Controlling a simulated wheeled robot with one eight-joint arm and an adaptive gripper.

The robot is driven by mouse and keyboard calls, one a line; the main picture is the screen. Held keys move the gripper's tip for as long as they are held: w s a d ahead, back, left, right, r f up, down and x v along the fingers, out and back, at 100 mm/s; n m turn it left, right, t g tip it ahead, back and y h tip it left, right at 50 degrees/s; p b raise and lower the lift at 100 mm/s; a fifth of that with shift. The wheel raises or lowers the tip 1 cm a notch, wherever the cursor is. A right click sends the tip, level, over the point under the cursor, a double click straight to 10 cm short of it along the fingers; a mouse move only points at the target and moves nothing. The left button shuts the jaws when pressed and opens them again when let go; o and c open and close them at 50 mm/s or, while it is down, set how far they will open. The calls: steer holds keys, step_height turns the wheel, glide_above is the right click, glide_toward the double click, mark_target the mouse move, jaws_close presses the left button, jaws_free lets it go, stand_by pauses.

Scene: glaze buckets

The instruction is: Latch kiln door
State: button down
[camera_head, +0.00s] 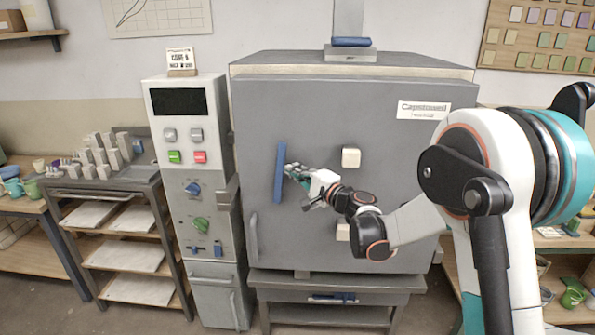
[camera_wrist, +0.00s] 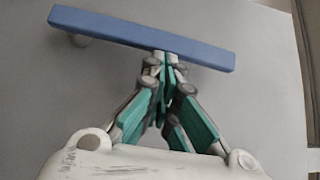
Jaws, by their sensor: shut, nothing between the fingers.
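The grey kiln door (camera_head: 385,210) stands upright and looks closed against the kiln body in the head view. A blue bar-shaped handle (camera_head: 279,172) is upright on the left part of the door. In the wrist view the blue handle (camera_wrist: 145,36) runs across the top of the picture. My gripper (camera_head: 291,170) is shut, just right of the handle in the head view. In the wrist view its fingertips (camera_wrist: 164,60) meet at the handle's near side. I cannot tell if they touch it. Nothing is between the fingers.
A control cabinet (camera_head: 215,262) with buttons and levers stands left of the kiln. A grey shelf rack (camera_head: 165,215) is further left. Pale square blocks (camera_head: 351,157) stick out of the door right of my gripper. A vertical grey handle (camera_head: 254,237) sits low on the door's left edge.

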steer(key=a+n+g+h+p, duration=0.1)
steer(key=a+p, duration=0.1)
steer(key=a, duration=0.1)
steer(key=a+r+n+g+h+p, duration=0.1)
steer(key=a+n+h+p, duration=0.1)
steer(key=a, duration=0.1)
steer(key=a+n+g+h+p, duration=0.1)
steer(key=a+n+h+p, duration=0.1)
steer(key=p, duration=0.1)
steer(key=shift+w+a+r, duration=0.1)
steer(key=shift+a+r, duration=0.3)
steer(key=a+f+n+h, duration=0.1)
steer(key=a+h, duration=0.1)
steer(key=a+f+n+g+h+p, duration=0.1)
steer(key=a+f+h, duration=0.1)
steer(key=a+f+n+h, duration=0.1)
steer(key=a, duration=0.1)
steer(key=shift+w+a+f+n+g+h, duration=0.15)
steer(key=shift+a+f+n+g+h, duration=0.15)
steer(key=shift+a+h, duration=0.1)
steer(key=shift+a+f+n+h, duration=0.3)
steer(key=shift+a+f+h, duration=0.05)
steer(key=shift+f+h, duration=0.4)
steer(key=shift+a+f, duration=0.2)
steer(key=shift+f, duration=0.25)
steer(key=shift+f, duration=0.15)
